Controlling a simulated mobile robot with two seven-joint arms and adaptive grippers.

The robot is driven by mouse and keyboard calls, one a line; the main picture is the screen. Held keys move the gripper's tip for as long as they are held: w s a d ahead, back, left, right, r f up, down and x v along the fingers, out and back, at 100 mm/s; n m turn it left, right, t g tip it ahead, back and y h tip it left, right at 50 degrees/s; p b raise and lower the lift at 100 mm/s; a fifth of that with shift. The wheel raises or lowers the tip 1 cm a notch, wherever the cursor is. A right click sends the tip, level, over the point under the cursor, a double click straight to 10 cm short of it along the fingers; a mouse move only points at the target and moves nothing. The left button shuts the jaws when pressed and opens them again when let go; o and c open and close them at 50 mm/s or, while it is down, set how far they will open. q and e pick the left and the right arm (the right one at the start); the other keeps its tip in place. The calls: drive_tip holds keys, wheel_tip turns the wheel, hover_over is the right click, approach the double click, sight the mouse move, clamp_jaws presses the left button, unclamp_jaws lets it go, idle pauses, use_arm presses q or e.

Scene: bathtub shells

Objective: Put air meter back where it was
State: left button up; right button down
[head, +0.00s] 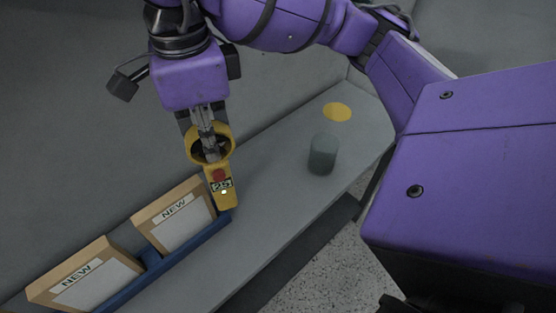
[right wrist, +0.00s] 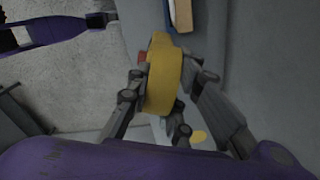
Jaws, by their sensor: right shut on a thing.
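The air meter (head: 221,191) is yellow with a ring-shaped top, a red button and a small display. It hangs upright from my right gripper (head: 208,150), which is shut on its ring. Its lower end is at the right end of the blue rack, beside the nearer-right box; I cannot tell whether it touches. In the right wrist view the yellow body of the air meter (right wrist: 164,75) shows between the fingers of my right gripper (right wrist: 160,88). A flat yellow disc (head: 337,112) marks the far right part of the grey shelf. My left gripper is not in view.
A grey cylinder (head: 322,154) stands on the shelf (head: 270,190) near the yellow disc. Two boxes labelled NEW, one on the left (head: 85,275) and one on the right (head: 175,218), lean in the blue rack (head: 185,250). The shelf between rack and cylinder is clear.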

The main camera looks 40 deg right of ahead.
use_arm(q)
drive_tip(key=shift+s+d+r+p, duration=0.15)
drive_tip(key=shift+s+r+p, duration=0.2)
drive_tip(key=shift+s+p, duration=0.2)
use_arm(e)
drive_tip(key=w+d+f, duration=0.2)
drive_tip(key=d+f, duration=1)
drive_tip(key=d, duration=0.1)
drive_tip(key=shift+d+f, duration=0.15)
drive_tip(key=shift+f, duration=0.15)
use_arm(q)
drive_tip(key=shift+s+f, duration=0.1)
use_arm(e)
drive_tip(key=shift+f, duration=0.1)
drive_tip(key=shift+f, duration=0.2)
drive_tip(key=c, duration=1.6)
unclamp_jaws()
drive_tip(key=shift+o, duration=0.2)
drive_tip(key=shift+r, duration=0.1)
